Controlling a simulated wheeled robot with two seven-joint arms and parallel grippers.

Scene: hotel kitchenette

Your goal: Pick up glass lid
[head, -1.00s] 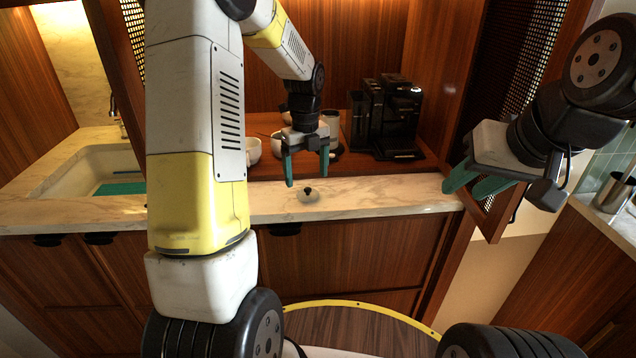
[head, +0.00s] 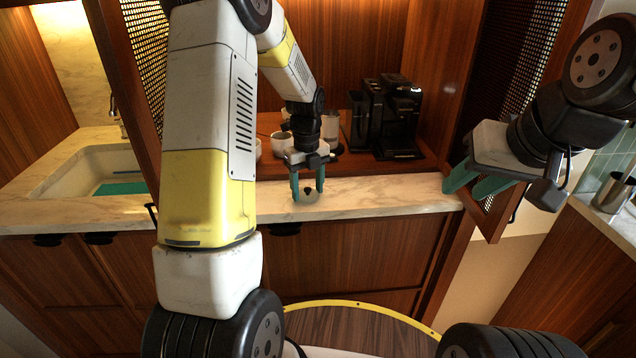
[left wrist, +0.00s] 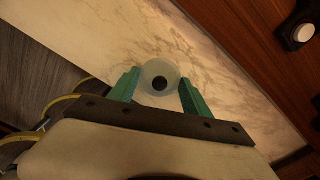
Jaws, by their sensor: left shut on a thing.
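The glass lid (head: 310,197) is a small round clear disc with a black knob, at the marble counter near its front edge. It also shows in the left wrist view (left wrist: 150,72), seen from above with the dark knob at its centre. My left gripper (head: 308,189) points down with one teal finger on each side of the lid, shut on it. I cannot tell whether the lid is clear of the counter. My right gripper (head: 466,190) is at the right, empty, its fingers apart, far from the lid.
A black coffee machine (head: 400,120) stands on the wooden shelf behind the counter. White cups (head: 280,143) sit behind my left gripper. A sink (head: 95,168) is at the left. A metal cup (head: 613,192) stands far right. The counter (head: 390,192) right of the lid is clear.

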